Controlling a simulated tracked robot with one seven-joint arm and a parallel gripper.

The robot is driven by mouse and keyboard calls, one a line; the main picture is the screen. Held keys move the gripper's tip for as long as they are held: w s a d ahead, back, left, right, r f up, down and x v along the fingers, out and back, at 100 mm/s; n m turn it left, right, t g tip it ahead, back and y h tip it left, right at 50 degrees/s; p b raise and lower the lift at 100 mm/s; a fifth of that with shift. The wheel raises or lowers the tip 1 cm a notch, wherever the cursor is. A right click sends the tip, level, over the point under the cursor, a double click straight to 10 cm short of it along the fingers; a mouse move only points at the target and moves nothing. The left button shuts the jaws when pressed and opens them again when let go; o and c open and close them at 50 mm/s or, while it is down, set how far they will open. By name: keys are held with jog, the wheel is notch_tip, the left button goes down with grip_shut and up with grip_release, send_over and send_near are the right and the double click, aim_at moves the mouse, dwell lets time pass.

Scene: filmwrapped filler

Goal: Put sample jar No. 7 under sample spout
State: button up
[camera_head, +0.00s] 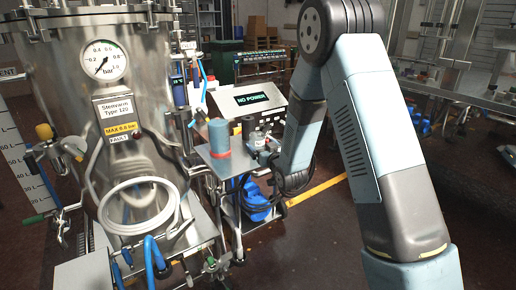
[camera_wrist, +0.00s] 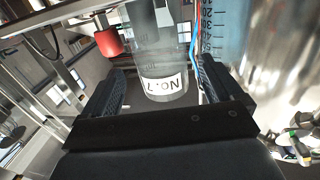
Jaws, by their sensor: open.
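My gripper (camera_wrist: 162,68) is open in the wrist view, with one dark finger on each side of a clear jar labelled No. 7 (camera_wrist: 165,86). Gaps show between the fingers and the jar, and its label appears upside down. In the camera_head view my gripper (camera_head: 264,146) is small and partly hidden by my arm, beside the small metal shelf (camera_head: 232,166) near the tank. The jar cannot be made out clearly there. I cannot surely pick out the sample spout; a white-and-blue fitting with a blue hose (camera_head: 202,106) stands above the shelf's left side.
A blue cylinder with a red base (camera_head: 219,138) stands on the shelf; a red object (camera_wrist: 109,42) shows left of the jar in the wrist view. A large steel tank (camera_head: 105,90) is on the left. A panel reading NO POWER (camera_head: 260,98) stands behind the shelf.

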aim_at(261, 145)
jog(key=shift+x, duration=1.65)
jog(key=shift+r, duration=0.15)
jog(key=shift+c, duration=0.3)
jog(key=c, duration=1.1)
jog(key=shift+r, duration=0.1)
